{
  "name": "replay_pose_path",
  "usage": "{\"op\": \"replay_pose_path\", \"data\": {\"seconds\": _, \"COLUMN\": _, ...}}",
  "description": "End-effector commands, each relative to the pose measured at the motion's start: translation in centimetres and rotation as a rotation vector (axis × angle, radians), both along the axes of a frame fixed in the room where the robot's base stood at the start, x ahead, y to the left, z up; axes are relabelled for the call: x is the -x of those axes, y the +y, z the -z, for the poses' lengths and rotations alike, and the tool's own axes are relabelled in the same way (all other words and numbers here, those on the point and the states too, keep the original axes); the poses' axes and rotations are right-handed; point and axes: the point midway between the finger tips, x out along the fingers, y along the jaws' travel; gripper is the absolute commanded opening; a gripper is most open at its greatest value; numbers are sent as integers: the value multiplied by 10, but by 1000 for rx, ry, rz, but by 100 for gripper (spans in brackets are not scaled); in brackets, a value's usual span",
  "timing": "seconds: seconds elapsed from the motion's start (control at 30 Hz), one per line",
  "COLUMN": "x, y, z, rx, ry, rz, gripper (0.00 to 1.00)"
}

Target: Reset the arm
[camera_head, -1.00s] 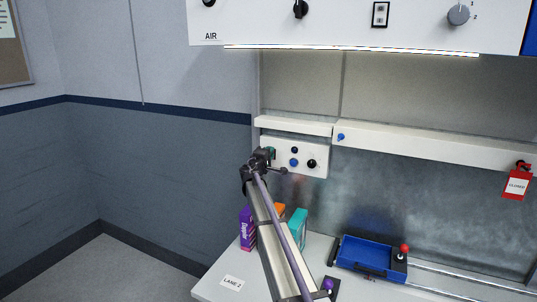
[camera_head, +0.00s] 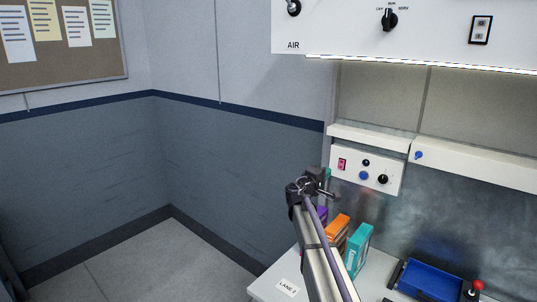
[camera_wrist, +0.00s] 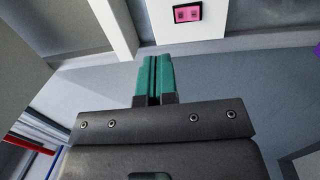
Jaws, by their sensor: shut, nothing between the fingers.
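My arm reaches up from the bottom of the head view, and my gripper (camera_head: 326,180) is at its far end, in front of the small control panel. In the wrist view the two teal fingers of my gripper (camera_wrist: 154,78) lie side by side, closed together with nothing between them. Ahead of them in the wrist view is a pink rocker switch (camera_wrist: 187,13) on a white panel, apart from the fingertips. The same switch shows in the head view (camera_head: 342,164), left of several knobs.
Orange (camera_head: 338,228) and teal (camera_head: 358,249) boxes stand on the white bench beside my arm, with a purple box (camera_head: 320,215) partly hidden. A blue tray (camera_head: 432,281) and a red-knobbed lever (camera_head: 477,286) are at right. The floor at left is clear.

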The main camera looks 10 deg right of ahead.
Motion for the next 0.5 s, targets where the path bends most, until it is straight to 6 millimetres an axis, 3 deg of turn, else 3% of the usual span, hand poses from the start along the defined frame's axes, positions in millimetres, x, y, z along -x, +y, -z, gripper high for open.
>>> {"op": "replay_pose_path", "data": {"seconds": 0.07, "x": 29, "y": -8, "z": 19, "rx": -137, "ry": -3, "rz": 84, "gripper": 0}}
{"op": "replay_pose_path", "data": {"seconds": 0.17, "x": 100, "y": -7, "z": 65, "rx": -431, "ry": 30, "rz": 232, "gripper": 0}}
{"op": "replay_pose_path", "data": {"seconds": 0.2, "x": 133, "y": 1, "z": 87, "rx": -566, "ry": 61, "rz": 289, "gripper": 0}}
{"op": "replay_pose_path", "data": {"seconds": 0.33, "x": 238, "y": 54, "z": 149, "rx": -991, "ry": 216, "rz": 432, "gripper": 0}}
{"op": "replay_pose_path", "data": {"seconds": 0.4, "x": 291, "y": 91, "z": 170, "rx": -1194, "ry": 322, "rz": 478, "gripper": 0}}
{"op": "replay_pose_path", "data": {"seconds": 0.5, "x": 354, "y": 139, "z": 185, "rx": -1422, "ry": 462, "rz": 505, "gripper": 0}}
